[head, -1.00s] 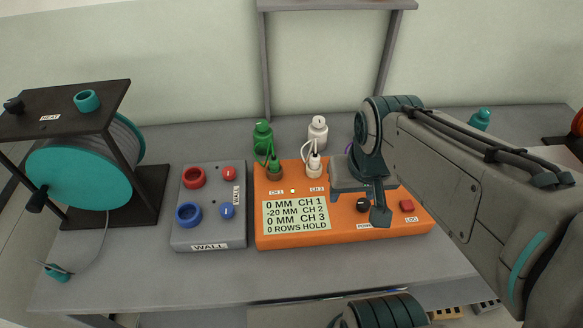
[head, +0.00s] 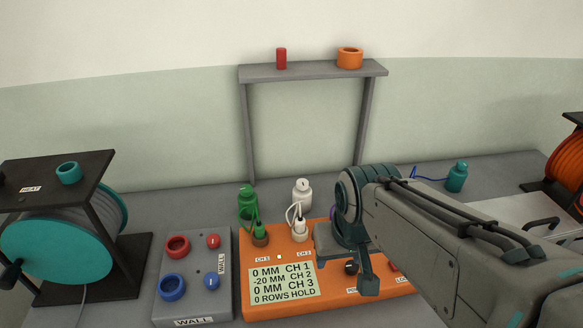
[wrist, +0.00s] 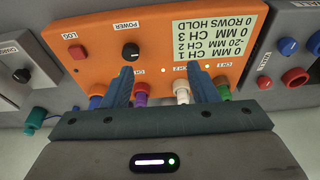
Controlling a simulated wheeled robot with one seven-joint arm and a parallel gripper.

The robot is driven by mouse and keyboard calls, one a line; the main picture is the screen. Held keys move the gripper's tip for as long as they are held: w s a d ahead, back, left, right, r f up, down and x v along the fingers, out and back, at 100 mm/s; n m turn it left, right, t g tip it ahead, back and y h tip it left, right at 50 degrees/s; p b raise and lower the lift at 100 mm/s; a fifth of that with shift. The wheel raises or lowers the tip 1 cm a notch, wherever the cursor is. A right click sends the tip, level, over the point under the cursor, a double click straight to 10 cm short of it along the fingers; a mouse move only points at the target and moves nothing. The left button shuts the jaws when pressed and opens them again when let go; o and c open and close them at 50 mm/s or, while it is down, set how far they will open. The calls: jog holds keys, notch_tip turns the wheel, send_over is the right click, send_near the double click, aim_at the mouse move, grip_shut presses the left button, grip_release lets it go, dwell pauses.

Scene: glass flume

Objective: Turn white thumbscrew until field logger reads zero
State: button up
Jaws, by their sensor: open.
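The orange field logger (head: 275,308) sits on the grey bench. Its display (head: 282,283) reads 0 mm for CH 1, -20 mm for CH 2, 0 mm for CH 3 and 0 rows hold. A white bottle-shaped unit (head: 302,191) with a knob-like top stands behind it, cabled to a white plug (head: 299,231) at the logger's back edge. I cannot tell for certain which white part is the thumbscrew. My gripper (head: 347,265) is open and empty above the logger, right of the white plug. In the wrist view its fingers (wrist: 168,76) spread over the plug row, with the white plug (wrist: 181,92) beyond them.
A green bottle-shaped unit (head: 247,202) stands left of the white one. A grey WALL box (head: 195,285) with red and blue knobs is left of the logger. A cable reel (head: 62,245) stands farther left. A grey shelf frame (head: 312,72) rises behind. A teal bottle (head: 456,177) stands right.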

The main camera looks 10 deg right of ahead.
jog(key=shift+w, duration=0.1)
dwell(0.6)
notch_tip(320, 180, up, 4)
jog(key=r+m+g+p, duration=0.1)
jog(key=m+g+p, duration=0.2)
jog(key=p, duration=0.2)
send_over(302, 182)
notch_tip(302, 182, down, 14)
jog(key=shift+r+p, duration=0.15)
jog(key=shift+p, duration=0.55)
jog(key=c, duration=1)
